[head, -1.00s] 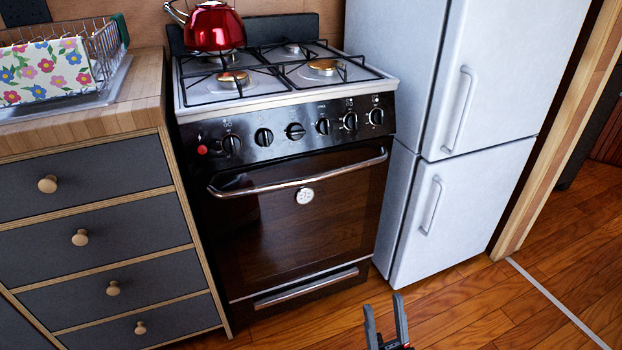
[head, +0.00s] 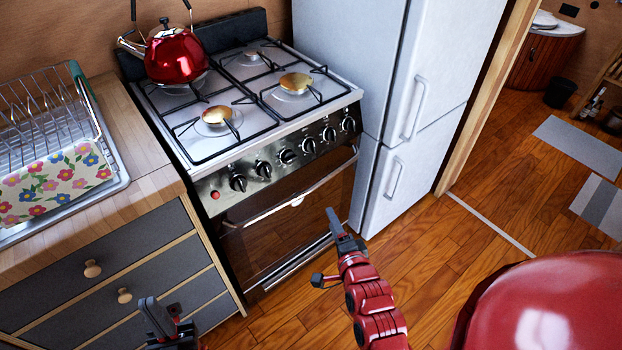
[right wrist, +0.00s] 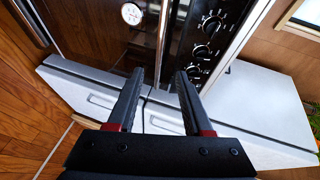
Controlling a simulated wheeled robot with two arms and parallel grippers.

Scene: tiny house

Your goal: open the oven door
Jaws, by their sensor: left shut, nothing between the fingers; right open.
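The oven door (head: 290,221) is a dark glossy panel under the stove's knobs, and it looks closed. Its silver bar handle (head: 262,214) runs along the door's top edge. My right gripper (head: 335,222) is open and empty, in front of the door's right side. In the right wrist view the handle (right wrist: 162,42) shows beyond and between the open fingertips (right wrist: 162,78), apart from them, with the round white dial (right wrist: 131,14) on the door beside it. My left gripper (head: 158,316) is shut and empty, in front of the drawers left of the oven.
A red kettle (head: 176,57) stands on the back left of the cooktop. A white fridge (head: 386,190) stands close on the oven's right. The drawer cabinet (head: 100,262) and dish rack (head: 35,115) are on the left.

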